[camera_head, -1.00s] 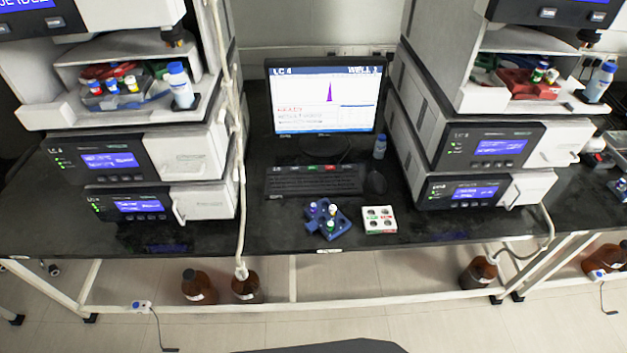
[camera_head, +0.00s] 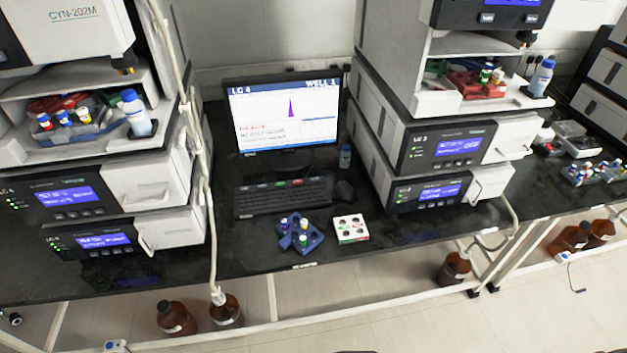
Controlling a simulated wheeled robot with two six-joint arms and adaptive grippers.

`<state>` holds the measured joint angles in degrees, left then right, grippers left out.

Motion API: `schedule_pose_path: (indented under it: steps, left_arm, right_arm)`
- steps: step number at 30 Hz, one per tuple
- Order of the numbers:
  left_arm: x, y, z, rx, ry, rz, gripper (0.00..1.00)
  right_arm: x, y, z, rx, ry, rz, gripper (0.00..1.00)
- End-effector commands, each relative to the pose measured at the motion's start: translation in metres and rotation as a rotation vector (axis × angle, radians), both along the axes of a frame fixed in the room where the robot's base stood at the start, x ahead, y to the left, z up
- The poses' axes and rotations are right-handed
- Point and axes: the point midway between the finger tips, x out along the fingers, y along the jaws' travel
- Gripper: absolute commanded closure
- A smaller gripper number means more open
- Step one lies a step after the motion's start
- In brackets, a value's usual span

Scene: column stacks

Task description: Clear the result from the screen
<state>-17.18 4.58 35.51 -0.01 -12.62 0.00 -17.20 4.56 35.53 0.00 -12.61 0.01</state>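The monitor (camera_head: 284,116) stands at the back of the black bench between two instrument stacks. Its screen shows a purple peak, red text at lower left and a header reading "LC" and "WELL". The small text is too blurred to read. A dark keyboard (camera_head: 284,197) lies in front of it, with a few coloured keys along its top row, including green and red ones. A mouse (camera_head: 345,190) lies to the right of the keyboard. Neither of my grippers shows in the head view.
A blue vial rack (camera_head: 300,238) and a white holder (camera_head: 350,229) sit near the bench's front edge. Instrument stacks rise left (camera_head: 160,187) and right (camera_head: 437,146). A small bottle (camera_head: 345,157) stands behind the mouse. A pale tube (camera_head: 205,190) hangs at left. Brown bottles stand below.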

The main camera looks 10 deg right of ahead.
Motion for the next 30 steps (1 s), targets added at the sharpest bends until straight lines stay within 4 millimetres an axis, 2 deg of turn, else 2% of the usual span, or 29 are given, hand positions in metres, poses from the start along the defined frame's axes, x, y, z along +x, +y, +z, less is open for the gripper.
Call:
schedule_pose_path:
  steps: [10,15,17,18,30]
  left_arm:
    - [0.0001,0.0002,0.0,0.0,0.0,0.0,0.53]
    - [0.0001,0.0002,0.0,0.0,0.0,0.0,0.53]
    - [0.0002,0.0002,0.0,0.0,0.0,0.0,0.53]
    - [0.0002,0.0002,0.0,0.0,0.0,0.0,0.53]
    - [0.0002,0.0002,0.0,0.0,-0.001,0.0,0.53]
  right_arm:
    - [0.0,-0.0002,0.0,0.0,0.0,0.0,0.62]
    - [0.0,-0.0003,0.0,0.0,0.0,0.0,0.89]
    - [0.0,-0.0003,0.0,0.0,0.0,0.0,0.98]
    - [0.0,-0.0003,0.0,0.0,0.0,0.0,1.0]
    - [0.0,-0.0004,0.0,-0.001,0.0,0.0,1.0]
